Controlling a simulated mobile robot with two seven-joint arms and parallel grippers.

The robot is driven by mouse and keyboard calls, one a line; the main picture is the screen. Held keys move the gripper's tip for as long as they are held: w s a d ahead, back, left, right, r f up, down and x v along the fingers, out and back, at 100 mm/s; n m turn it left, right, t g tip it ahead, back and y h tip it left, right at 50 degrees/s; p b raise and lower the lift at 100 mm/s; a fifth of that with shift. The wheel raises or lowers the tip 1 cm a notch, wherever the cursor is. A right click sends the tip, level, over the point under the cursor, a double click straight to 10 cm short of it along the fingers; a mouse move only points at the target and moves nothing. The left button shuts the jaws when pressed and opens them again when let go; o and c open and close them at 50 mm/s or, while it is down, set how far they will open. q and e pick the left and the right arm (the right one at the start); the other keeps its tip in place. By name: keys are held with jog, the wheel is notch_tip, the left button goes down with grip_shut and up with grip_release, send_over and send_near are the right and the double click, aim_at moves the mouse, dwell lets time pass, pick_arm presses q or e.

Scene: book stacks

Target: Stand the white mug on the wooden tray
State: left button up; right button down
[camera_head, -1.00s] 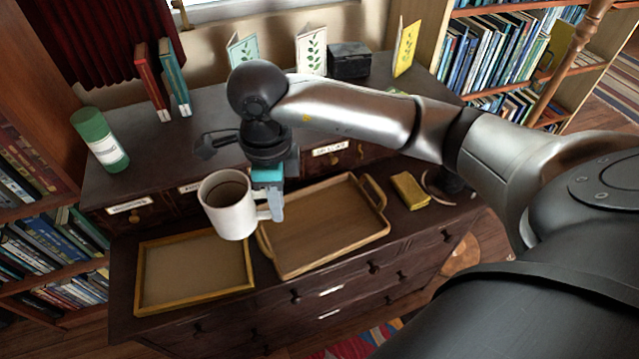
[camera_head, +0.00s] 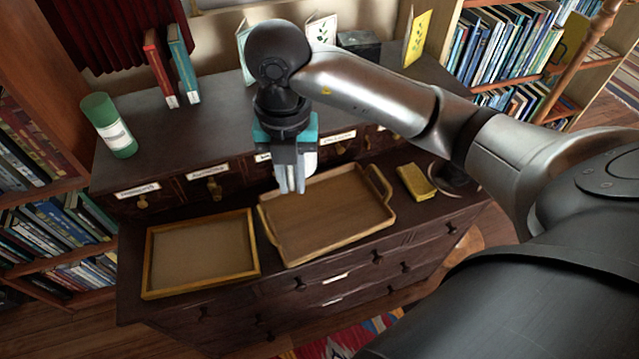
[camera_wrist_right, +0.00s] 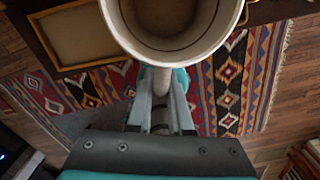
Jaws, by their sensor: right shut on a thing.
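The white mug (camera_wrist_right: 220,40) fills the top of the right wrist view, its open rim facing the camera and its inside empty. Its handle (camera_wrist_right: 146,75) lies between the fingertips of my right gripper (camera_wrist_right: 158,95), which is shut on it. In the head view my right gripper (camera_head: 292,185) shows over the back left part of the wooden tray with handles (camera_head: 345,222); I cannot make out the mug there. The tray looks empty and lies on the dark cabinet. My left gripper is not in view.
A shallow cork-floored frame (camera_head: 150,262) lies left of the tray. A yellow box (camera_head: 415,182) lies right of it. Small labelled drawers (camera_head: 213,186) rise behind. A green-and-white cylinder (camera_head: 110,125), books (camera_head: 183,65) and cards (camera_head: 417,38) stand on the upper shelf.

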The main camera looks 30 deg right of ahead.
notch_tip(320, 180, down, 16)
jog(key=b, duration=0.3)
jog(key=shift+b, duration=0.35)
notch_tip(320, 180, down, 4)
jog(key=shift+r+b, duration=0.25)
jog(key=shift+b, duration=0.25)
jog(key=shift+f, duration=0.15)
jog(key=c, duration=1.3)
grip_release()
jog(key=shift+f, duration=0.1)
jog(key=o, duration=0.5)
jog(key=shift+c, duration=0.2)
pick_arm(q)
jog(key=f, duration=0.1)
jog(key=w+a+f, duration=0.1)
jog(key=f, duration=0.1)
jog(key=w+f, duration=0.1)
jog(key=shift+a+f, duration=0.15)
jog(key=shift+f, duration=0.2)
